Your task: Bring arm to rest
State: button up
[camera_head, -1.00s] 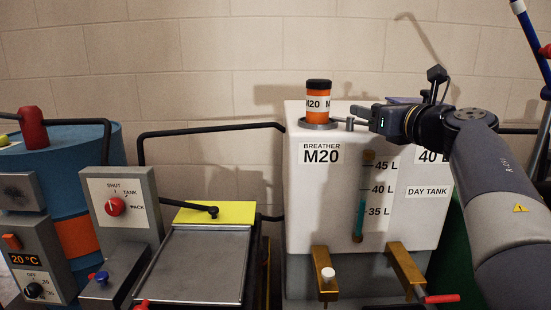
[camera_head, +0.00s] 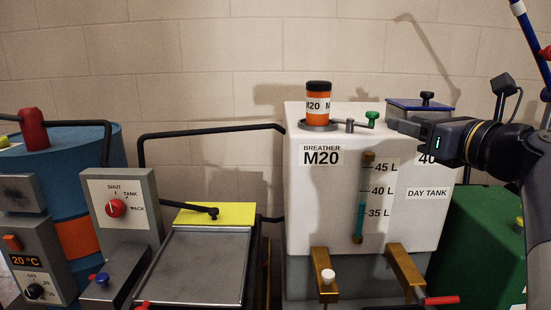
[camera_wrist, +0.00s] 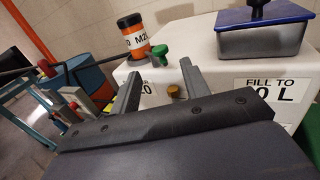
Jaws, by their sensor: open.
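My gripper (camera_head: 392,124) is at the upper right of the white day tank in the head view, its jaws pointing left. It is open and empty, and its two fingers also show in the wrist view (camera_wrist: 158,82). The white day tank (camera_head: 320,220) stands in front of my gripper. On its top are an orange M20 breather (camera_head: 318,103) with a black cap and a small green-knobbed lever (camera_head: 372,117). The breather stands upright on its round base, apart from my fingers. The green knob also shows beyond the fingers in the wrist view (camera_wrist: 160,52).
A blue-lidded box (camera_head: 420,104) sits at the tank's back right, close behind my gripper. A green container (camera_head: 485,240) stands to the right. Two brass brackets (camera_head: 325,275) and a red-handled lever (camera_head: 441,300) are at the tank's front. A blue drum (camera_head: 75,190) is at left.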

aim_at(369, 114)
jog(key=x, duration=1)
jog(key=shift+w+a+b, duration=0.25)
jog(key=shift+w+b, duration=0.05)
jog(key=shift+w, duration=0.05)
jog(key=shift+s+a+r+m+t+h, duration=0.15)
jog(key=shift+s+m+t+h, duration=0.2)
jog(key=shift+h, duration=0.35)
jog(key=shift+s+a+m+t+h+p, duration=0.15)
jog(key=shift+m+h+p, duration=0.55)
jog(key=shift+h+p, duration=0.15)
jog(key=shift+s+a+m+t+h+p, duration=0.1)
jog(key=shift+m+h+p, duration=0.6)
jog(key=shift+h, duration=0.15)
jog(key=shift+f+h+p, duration=0.2)
jog(key=shift+h+p, duration=0.1)
jog(key=shift+h, duration=0.2)
